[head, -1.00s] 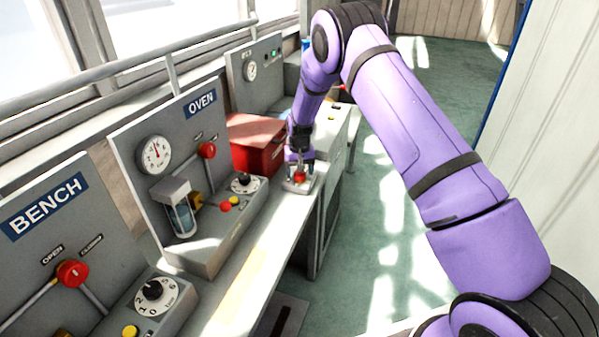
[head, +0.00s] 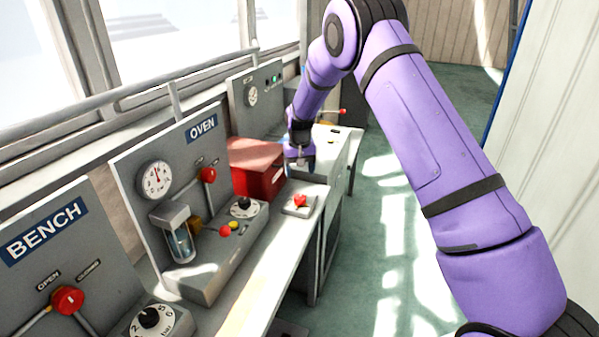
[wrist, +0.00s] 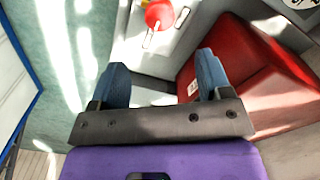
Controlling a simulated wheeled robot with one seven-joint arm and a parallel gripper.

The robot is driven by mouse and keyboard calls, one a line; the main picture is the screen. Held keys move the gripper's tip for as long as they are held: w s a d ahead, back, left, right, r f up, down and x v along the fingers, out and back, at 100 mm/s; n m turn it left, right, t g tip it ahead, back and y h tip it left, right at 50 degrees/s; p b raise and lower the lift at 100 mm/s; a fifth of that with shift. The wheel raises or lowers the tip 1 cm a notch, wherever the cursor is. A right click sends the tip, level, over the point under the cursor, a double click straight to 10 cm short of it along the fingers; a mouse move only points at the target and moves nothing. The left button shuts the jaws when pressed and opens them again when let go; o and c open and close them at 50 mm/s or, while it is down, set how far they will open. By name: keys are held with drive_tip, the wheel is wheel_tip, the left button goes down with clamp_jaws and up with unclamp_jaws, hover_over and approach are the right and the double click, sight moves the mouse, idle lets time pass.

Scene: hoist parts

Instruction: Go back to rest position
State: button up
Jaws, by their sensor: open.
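My gripper (head: 300,166) hangs at the end of my purple arm, above the far end of the bench and beside the red box. In the wrist view my gripper (wrist: 160,85) shows two blue fingers spread apart with nothing between them. A red button (head: 300,200) on a small pale base sits on the bench corner, nearer than the gripper and apart from it. The red button (wrist: 159,14) also shows at the top of the wrist view, beyond the fingers.
The red box (head: 257,170) stands close to the gripper's left; it also shows in the wrist view (wrist: 255,70). The OVEN panel (head: 180,170) and BENCH panel (head: 45,240) carry levers and dials. A handrail (head: 130,100) runs along the windows. The green floor (head: 385,240) at right is open.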

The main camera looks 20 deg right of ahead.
drive_tip(key=s+d+r+t, duration=0.1)
drive_tip(key=s+d+r, duration=0.1)
drive_tip(key=s+r, duration=1)
drive_tip(key=s+d+r+t, duration=0.25)
drive_tip(key=s+r, duration=0.55)
drive_tip(key=r, duration=0.8)
drive_tip(key=s+d+r+t, duration=0.1)
drive_tip(key=s+r, duration=0.1)
drive_tip(key=s, duration=1.2)
drive_tip(key=s+d+r, duration=0.1)
drive_tip(key=s, duration=1.4)
drive_tip(key=shift+d+r+n+t, duration=0.2)
drive_tip(key=shift+r+n+t, duration=0.1)
drive_tip(key=shift+r+t, duration=0.1)
